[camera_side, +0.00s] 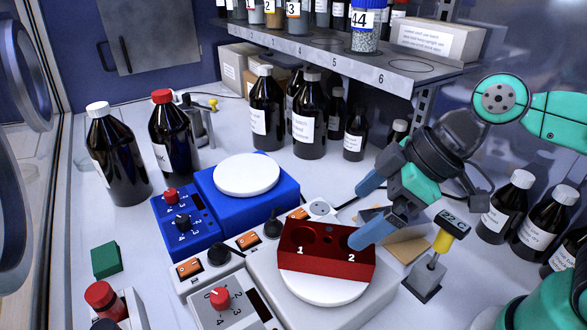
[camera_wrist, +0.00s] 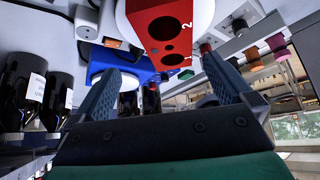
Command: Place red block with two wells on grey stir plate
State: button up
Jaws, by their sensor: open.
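The red block with two wells (camera_side: 325,262), marked 1 and 2, sits level on the white round top (camera_side: 325,292) of the grey stir plate (camera_side: 376,304). Its wells face up. It also shows in the wrist view (camera_wrist: 156,24), beyond my fingertips. My gripper (camera_side: 366,212) is open and empty, with blue fingers, at the block's right end. In the side view the lower finger overlaps the corner near well 2; I cannot tell whether it touches. Both fingers show apart in the wrist view (camera_wrist: 160,75).
A blue stir plate (camera_side: 272,205) with a white top stands behind left. A yellow-handled probe (camera_side: 441,243) stands close on the right. Dark bottles (camera_side: 310,115) and a numbered shelf (camera_side: 390,68) are at the back. A green block (camera_side: 107,260) lies at the left.

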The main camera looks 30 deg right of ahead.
jog(key=w+d+f+m+t+h, duration=0.2)
jog(key=w+d+m+h, duration=0.2)
jog(key=d+m, duration=0.4)
jog(key=shift+d, duration=0.55)
dwell(0.3)
